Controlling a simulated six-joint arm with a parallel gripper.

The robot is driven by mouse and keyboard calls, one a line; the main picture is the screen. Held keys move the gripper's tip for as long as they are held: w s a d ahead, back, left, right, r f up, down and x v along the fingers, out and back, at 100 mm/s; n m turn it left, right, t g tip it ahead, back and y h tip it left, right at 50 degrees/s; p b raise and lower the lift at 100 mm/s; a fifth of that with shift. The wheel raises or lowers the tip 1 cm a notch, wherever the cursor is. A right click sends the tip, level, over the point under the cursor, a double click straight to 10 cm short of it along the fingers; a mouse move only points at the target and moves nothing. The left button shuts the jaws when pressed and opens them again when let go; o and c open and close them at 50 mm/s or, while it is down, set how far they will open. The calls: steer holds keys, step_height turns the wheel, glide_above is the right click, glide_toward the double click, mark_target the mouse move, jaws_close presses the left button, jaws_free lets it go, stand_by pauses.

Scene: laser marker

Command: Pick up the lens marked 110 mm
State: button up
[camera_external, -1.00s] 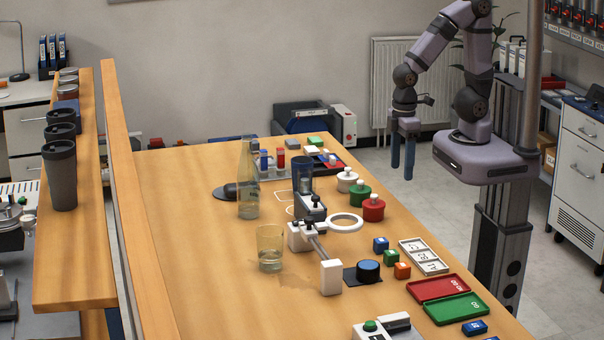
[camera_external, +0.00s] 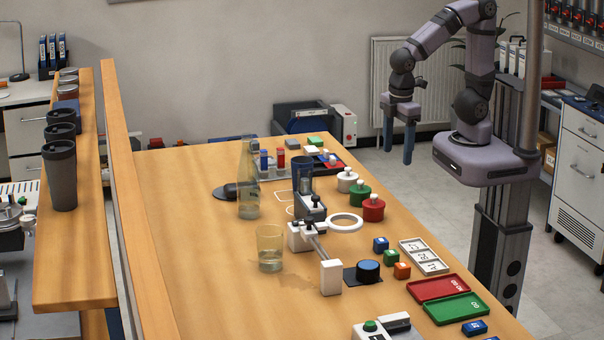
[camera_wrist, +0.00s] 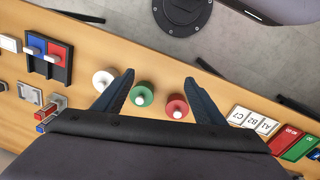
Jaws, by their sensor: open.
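My gripper (camera_external: 398,150) hangs over the far right side of the wooden table, with its two dark blue fingers pointing down, apart and empty. In the wrist view my gripper (camera_wrist: 160,80) has a wide gap between the fingers. Three round pieces with pale knobs stand in a row on the table: white (camera_external: 347,181), green (camera_external: 360,196) and red (camera_external: 374,210). In the wrist view the green one (camera_wrist: 142,95) and the red one (camera_wrist: 177,107) lie between the fingers, and the white one (camera_wrist: 103,80) is left of them. I cannot read a 110 mm mark on anything.
A white ring (camera_external: 345,223), a clear bottle (camera_external: 249,195), a glass (camera_external: 270,250) and a rail-mounted fixture (camera_external: 330,278) stand on the table. Red (camera_external: 438,289) and green (camera_external: 455,308) trays lie near the right edge, by a labelled white holder (camera_external: 424,256).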

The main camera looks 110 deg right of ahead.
steer(key=w+a+f+n+t+h+b, duration=0.1)
steer(key=w+a+n+t+h+b, duration=0.4)
steer(key=w+a+n, duration=1.25)
steer(key=s+a+n+t+y, duration=0.15)
steer(key=a+n+t, duration=0.25)
steer(key=a+n, duration=0.5)
steer(key=s+a+n+t+y, duration=0.15)
steer(key=a+n+t, duration=0.3)
steer(key=a, duration=0.95)
glide_toward(376, 264)
steer(key=shift+w+d+g+y+b, duration=0.2)
steer(key=shift+w+d, duration=0.1)
steer(key=shift+w, duration=0.3)
steer(key=shift+w+d+g+y+b, duration=0.1)
steer(key=shift+w+d+g+b, duration=0.15)
steer(key=shift+w, duration=0.4)
steer(key=shift+f, duration=0.65)
steer(key=shift+p+x, duration=0.75)
steer(key=shift+x, duration=0.75)
steer(key=shift+p+x, duration=0.8)
steer(key=shift+x, duration=1.35)
steer(key=shift+w+a+r, duration=0.15)
steer(key=shift+r, duration=0.05)
